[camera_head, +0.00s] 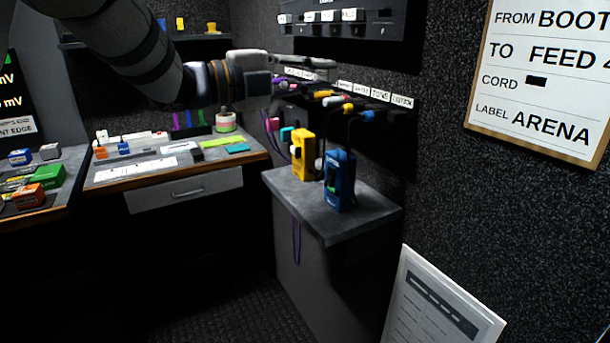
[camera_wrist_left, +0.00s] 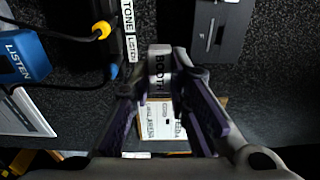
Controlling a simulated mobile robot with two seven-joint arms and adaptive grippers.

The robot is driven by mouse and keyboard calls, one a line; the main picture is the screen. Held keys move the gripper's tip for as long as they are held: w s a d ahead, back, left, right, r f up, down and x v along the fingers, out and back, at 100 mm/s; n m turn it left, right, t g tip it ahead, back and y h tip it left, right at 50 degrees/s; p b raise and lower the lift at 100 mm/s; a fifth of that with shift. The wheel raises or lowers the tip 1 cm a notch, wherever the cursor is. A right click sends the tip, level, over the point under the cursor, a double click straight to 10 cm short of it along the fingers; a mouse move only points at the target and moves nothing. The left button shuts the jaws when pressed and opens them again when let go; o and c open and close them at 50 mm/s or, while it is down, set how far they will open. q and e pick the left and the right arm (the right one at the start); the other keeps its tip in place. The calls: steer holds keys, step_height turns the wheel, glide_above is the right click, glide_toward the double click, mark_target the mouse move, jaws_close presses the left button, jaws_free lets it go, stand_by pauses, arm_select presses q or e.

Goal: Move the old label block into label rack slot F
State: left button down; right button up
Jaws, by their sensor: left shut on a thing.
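My left gripper (camera_head: 328,66) is at the back wall, just below the label rack and in front of the row of small white labels. In the left wrist view my left gripper (camera_wrist_left: 160,85) is shut on a pale label block (camera_wrist_left: 160,68) that reads BOOTH. The block is hard to make out in the head view. The label rack (camera_head: 352,31) is a dark wall panel holding several white blocks, with dark gaps between them. Its slot letters are too small to read. My right gripper is not in view.
A blue box (camera_head: 340,182) and a yellow box (camera_head: 302,156) stand on the grey cabinet (camera_head: 370,207), with cords running up to plugs below the rack. A notice (camera_head: 545,75) reading ARENA hangs at right. A desk (camera_head: 180,172) with small items stands at left.

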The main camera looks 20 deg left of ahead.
arm_select(q)
step_height(320, 180, up, 10)
steer(key=y, duration=0.1)
steer(key=shift+d+n+t, duration=0.3)
steer(key=shift+n+t, duration=0.1)
steer(key=shift+f, duration=0.1)
steer(key=x, duration=0.4)
steer(key=shift+w+d+f+b, duration=0.2)
steer(key=shift+w+b, duration=0.05)
steer(key=shift+b, duration=0.1)
steer(key=shift+w+d+r, duration=0.2)
steer(key=shift+w+d, duration=0.2)
steer(key=shift+w, duration=0.05)
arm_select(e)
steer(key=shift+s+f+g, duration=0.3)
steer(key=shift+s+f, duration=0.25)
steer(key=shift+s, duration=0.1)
